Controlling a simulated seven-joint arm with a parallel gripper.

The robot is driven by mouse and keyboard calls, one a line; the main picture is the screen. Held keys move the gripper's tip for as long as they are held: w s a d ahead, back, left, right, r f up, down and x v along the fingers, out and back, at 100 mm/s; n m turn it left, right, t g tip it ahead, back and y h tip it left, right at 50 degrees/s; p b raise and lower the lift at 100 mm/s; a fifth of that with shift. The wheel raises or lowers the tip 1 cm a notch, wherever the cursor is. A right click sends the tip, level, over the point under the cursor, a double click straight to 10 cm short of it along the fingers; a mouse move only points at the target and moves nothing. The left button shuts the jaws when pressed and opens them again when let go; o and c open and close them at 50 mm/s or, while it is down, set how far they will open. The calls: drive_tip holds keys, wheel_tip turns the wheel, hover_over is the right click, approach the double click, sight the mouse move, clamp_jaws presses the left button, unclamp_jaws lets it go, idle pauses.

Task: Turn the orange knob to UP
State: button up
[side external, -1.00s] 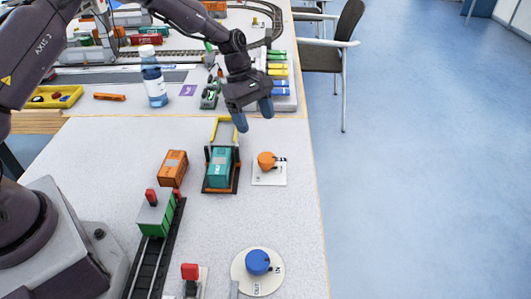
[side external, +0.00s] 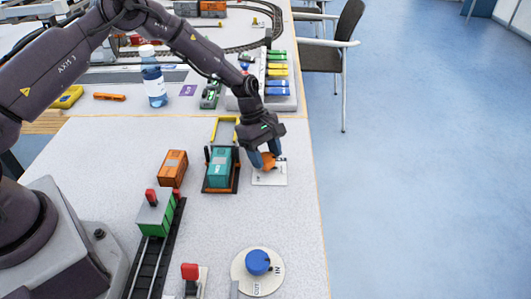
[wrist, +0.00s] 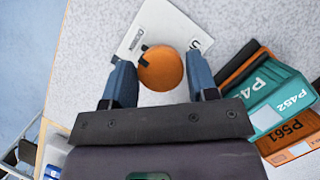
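The orange knob (wrist: 160,68) sits on a white label plate (wrist: 165,18) and shows between my fingers in the wrist view. A short dark mark at the knob's upper left points toward small lettering too small to read. A larger label at the plate's right corner looks like it starts with U and is partly hidden by a finger. My gripper (wrist: 161,78) is low over the knob, its blue fingers apart on either side. Any contact is hard to tell. In the side view, my gripper (side external: 264,158) partly covers the knob (side external: 267,161).
A teal car (side external: 220,168) stands in a dark frame close left of the knob, with an orange car (side external: 173,168) beyond it. A blue knob (side external: 258,262) is toward the front. The table's edge is close on the right.

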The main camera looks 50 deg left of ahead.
drive_tip(key=c, duration=0.5)
drive_tip(key=shift+m, duration=0.3)
drive_tip(key=m+g, duration=0.1)
drive_tip(key=m, duration=0.1)
drive_tip(key=m+g, duration=0.1)
drive_tip(key=m, duration=0.2)
drive_tip(key=shift+w+y, duration=0.1)
drive_tip(key=shift+y, duration=0.2)
drive_tip(key=m+g, duration=0.1)
drive_tip(key=m, duration=0.2)
drive_tip(key=m+y, duration=0.1)
drive_tip(key=m, duration=0.2)
drive_tip(key=shift+g, duration=0.4)
drive_tip(key=m+y, duration=0.1)
drive_tip(key=m, duration=0.2)
drive_tip(key=m+y, duration=0.1)
drive_tip(key=m, duration=0.2)
drive_tip(key=shift+w+d+g+y, duration=0.1)
drive_tip(key=shift+d+g+y, duration=0.05)
drive_tip(key=shift+g+y, duration=0.2)
drive_tip(key=m+y, duration=0.2)
drive_tip(key=m, duration=0.4)
drive_tip(key=shift+m, duration=0.3)
drive_tip(key=o, duration=0.9)
drive_tip(key=shift+d, duration=0.1)
